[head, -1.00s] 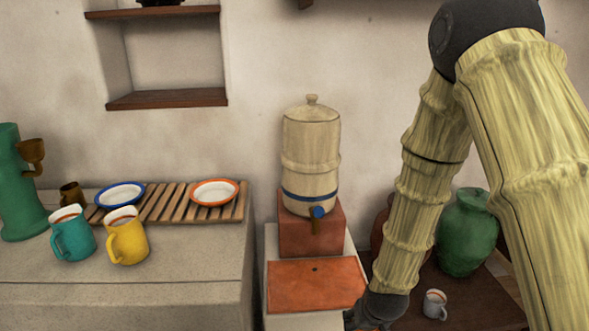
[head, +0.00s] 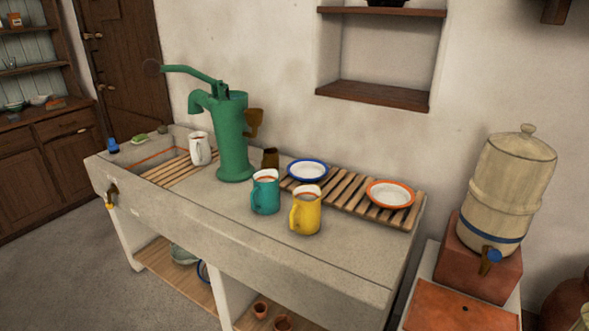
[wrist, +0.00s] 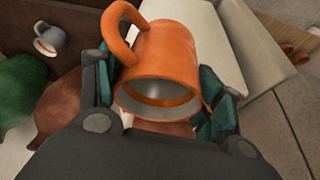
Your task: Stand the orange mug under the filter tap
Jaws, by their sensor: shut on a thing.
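In the wrist view my gripper (wrist: 160,112) is shut on the orange mug (wrist: 172,58), with a teal-padded finger on each side of its body. The mug's white-lined mouth faces the wrist camera and its handle sticks up to the upper left. The head view shows neither my gripper nor this mug. The filter (head: 512,187) is a cream ribbed crock with a blue band, standing on a terracotta block (head: 480,263). No mug shows under the tap in the head view.
A stone sink counter (head: 345,255) stands left of the filter. On it are a teal mug (head: 265,194), a yellow mug (head: 306,212), a white mug (head: 200,148), a green pump (head: 233,140) and plates on a slatted rack (head: 340,196). A grey mug (wrist: 48,38) shows in the wrist view.

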